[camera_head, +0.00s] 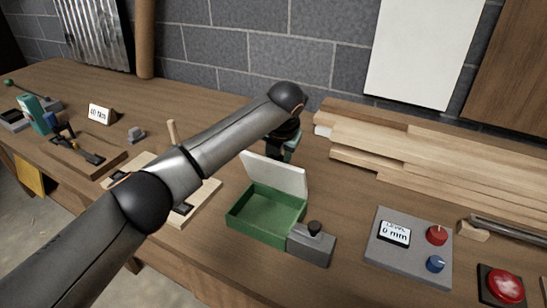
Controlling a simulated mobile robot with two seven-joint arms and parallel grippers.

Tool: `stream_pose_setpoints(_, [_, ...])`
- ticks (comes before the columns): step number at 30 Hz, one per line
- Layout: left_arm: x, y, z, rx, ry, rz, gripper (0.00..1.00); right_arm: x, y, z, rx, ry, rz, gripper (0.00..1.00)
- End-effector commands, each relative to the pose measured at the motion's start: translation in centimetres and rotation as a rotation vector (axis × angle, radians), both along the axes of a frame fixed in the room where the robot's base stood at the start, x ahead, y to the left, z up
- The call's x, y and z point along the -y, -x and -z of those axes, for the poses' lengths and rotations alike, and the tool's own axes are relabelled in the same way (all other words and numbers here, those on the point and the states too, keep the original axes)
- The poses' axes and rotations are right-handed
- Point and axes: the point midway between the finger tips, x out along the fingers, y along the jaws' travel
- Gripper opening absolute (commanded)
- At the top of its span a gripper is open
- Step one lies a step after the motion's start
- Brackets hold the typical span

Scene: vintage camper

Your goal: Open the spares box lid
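The spares box (262,217) is a green, open-topped box on the wooden bench, and its inside looks empty. Its pale lid (276,174) stands raised at the back edge of the box, tilted up and clear of the opening. My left arm comes in from the left and reaches over to behind the lid. My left gripper (288,143) is just behind the lid's top edge, pointing down. The wrist and lid largely hide its fingers, so I cannot see whether they are open or touch the lid. My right gripper is not in view.
A grey block with a black knob (312,244) sits against the box's right front. A grey control panel (408,247) and red button (506,284) are further right. Stacked planks (420,155) lie behind. Boards and tools (85,151) occupy the left side.

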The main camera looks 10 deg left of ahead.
Motion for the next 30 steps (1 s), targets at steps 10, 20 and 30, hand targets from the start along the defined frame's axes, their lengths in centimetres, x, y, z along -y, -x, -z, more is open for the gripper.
stream_pose_setpoints(10, [0.46,-0.46,-0.09,-0.067,-0.025,-0.003,0.0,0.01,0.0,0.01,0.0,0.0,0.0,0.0])
stream_pose_setpoints(20, [0.66,-0.6,-0.05,-0.092,-0.033,-0.001,0.0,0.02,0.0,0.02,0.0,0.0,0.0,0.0])
stream_pose_setpoints(30, [0.67,-0.61,-0.04,-0.094,-0.034,0.0,0.0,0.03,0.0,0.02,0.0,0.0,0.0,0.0])
